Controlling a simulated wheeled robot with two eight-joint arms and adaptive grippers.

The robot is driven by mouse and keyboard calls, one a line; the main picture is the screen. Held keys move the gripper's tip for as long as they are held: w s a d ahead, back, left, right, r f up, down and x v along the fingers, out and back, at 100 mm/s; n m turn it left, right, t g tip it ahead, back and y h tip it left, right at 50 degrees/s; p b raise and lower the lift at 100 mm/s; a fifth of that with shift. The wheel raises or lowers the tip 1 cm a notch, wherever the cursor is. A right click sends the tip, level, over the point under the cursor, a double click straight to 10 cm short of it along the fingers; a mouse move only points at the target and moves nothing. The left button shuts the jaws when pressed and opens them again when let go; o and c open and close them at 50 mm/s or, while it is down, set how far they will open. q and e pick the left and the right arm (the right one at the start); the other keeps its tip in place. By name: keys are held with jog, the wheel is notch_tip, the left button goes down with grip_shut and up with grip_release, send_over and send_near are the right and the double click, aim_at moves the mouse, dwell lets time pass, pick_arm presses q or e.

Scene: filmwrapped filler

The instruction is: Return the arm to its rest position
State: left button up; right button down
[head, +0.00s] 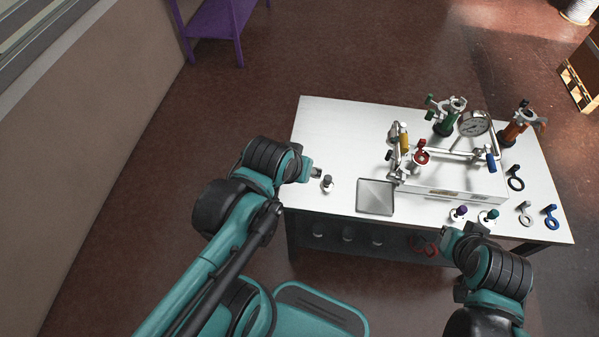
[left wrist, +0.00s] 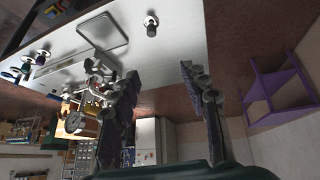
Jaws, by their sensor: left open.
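My left arm reaches in from the left of the head view, and its gripper (head: 314,173) is over the table's left edge, small and partly hidden by the wrist. The left wrist view shows my left gripper (left wrist: 150,78) with its two dark fingers wide apart and nothing between them. A small grey-topped fitting (head: 327,183) stands on the table close to that gripper; it also shows in the left wrist view (left wrist: 151,27), clear of the fingers. My right arm's wrist (head: 450,238) is at the table's front edge; its fingers cannot be made out.
The white table (head: 330,125) holds a square metal tray (head: 376,197) and a filling rig with a gauge (head: 474,124). A purple-topped fitting (head: 459,212), a teal-topped fitting (head: 489,215) and ring tools (head: 551,216) lie at front right. A purple stand (head: 213,22) is behind. The table's back left is bare.

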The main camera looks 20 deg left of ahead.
pick_arm(q)
jog(key=shift+s+a+f+m+t, duration=0.1)
jog(key=shift+s+m+t, duration=0.3)
jog(key=shift+s+m, duration=0.35)
jog(key=shift+f, duration=0.15)
dwell(0.8)
